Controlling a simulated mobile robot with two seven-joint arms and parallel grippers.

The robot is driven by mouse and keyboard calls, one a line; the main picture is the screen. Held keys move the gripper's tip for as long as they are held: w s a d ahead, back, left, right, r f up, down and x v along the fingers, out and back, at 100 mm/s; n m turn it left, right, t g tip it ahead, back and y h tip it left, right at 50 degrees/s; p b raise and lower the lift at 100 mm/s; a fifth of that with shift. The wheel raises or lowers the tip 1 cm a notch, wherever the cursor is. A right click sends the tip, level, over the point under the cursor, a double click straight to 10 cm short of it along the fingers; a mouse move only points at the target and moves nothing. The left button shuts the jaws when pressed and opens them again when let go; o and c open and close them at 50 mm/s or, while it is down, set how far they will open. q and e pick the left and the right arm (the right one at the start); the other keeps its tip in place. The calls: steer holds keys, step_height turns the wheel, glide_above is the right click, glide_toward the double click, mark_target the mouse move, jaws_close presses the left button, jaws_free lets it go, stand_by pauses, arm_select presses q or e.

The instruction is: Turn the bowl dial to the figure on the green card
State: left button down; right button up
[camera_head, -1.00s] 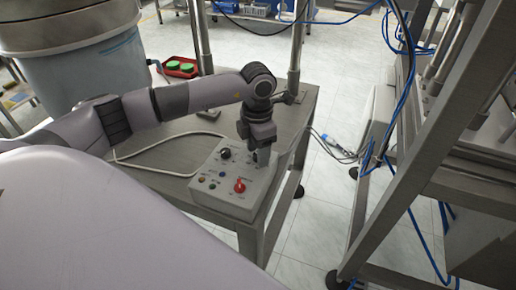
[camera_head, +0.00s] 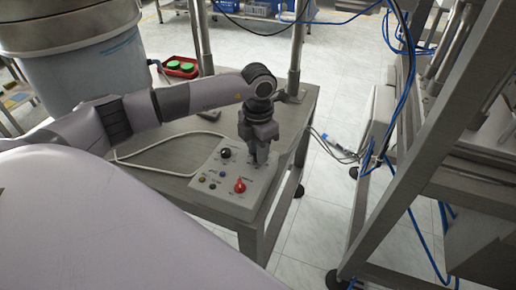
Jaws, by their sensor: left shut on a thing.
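A grey control box (camera_head: 222,203) sits on the metal table. It has a black knob (camera_head: 225,153) at its far left, a red knob (camera_head: 240,186) at the near right and several small buttons. My left gripper (camera_head: 260,163) points down at the far right of the box's top, right of the black knob and beyond the red one. It is shut on a dial there, which its fingers hide; I cannot read its figure. I cannot make out a green card. My right gripper is not in view.
A large blue-grey drum (camera_head: 92,70) stands at the left. A red tray (camera_head: 168,72) with green round pieces lies behind the arm. A white cable crosses the table (camera_head: 185,150). A metal frame with blue hoses (camera_head: 385,190) stands at the right.

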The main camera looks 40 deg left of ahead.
arm_select(q)
steer(key=n+p, duration=0.1)
steer(key=n, duration=0.4)
steer(key=shift+r, duration=0.1)
steer(key=n+p, duration=0.1)
steer(key=n, duration=0.4)
steer(key=n+p, duration=0.1)
steer(key=n, duration=0.3)
steer(key=shift+w+r+p, duration=0.1)
steer(key=shift+p, duration=0.2)
steer(key=n+p, duration=0.1)
steer(key=n, duration=0.3)
steer(key=shift+n+p, duration=0.3)
steer(key=shift+a, duration=0.1)
steer(key=c, duration=0.9)
jaws_free()
steer(key=shift+o, duration=0.2)
steer(key=shift+r, duration=3.5)
